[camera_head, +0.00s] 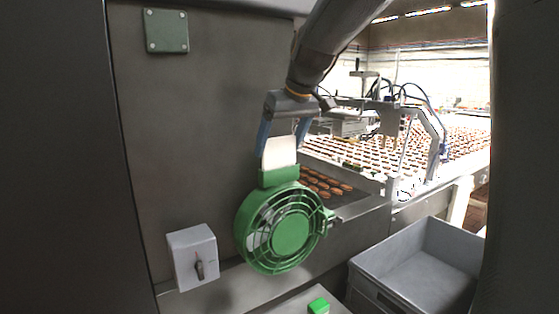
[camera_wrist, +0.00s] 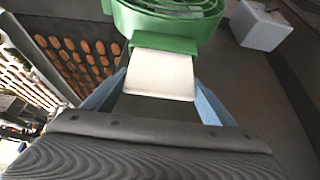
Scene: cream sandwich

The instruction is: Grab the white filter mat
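The white filter mat (camera_head: 279,152) stands upright out of a slot in the top of the green fan housing (camera_head: 278,177). Its lower part is hidden inside the slot. My gripper (camera_head: 280,150) is above it, pointing down, with one blue finger on either side of the mat. In the wrist view, the mat (camera_wrist: 160,75) lies between the two spread fingers (camera_wrist: 160,80), with its free edge toward the palm. The fingertips are close to the mat's side edges, and I cannot tell whether they touch. The gripper looks open.
The round fan grille (camera_head: 290,232) hangs below the slot, beside a grey switch box (camera_head: 190,255). A conveyor with many brown biscuits (camera_head: 325,183) runs behind to the right. A grey crate (camera_head: 420,270) stands lower right. A green button (camera_head: 318,306) is at the bottom.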

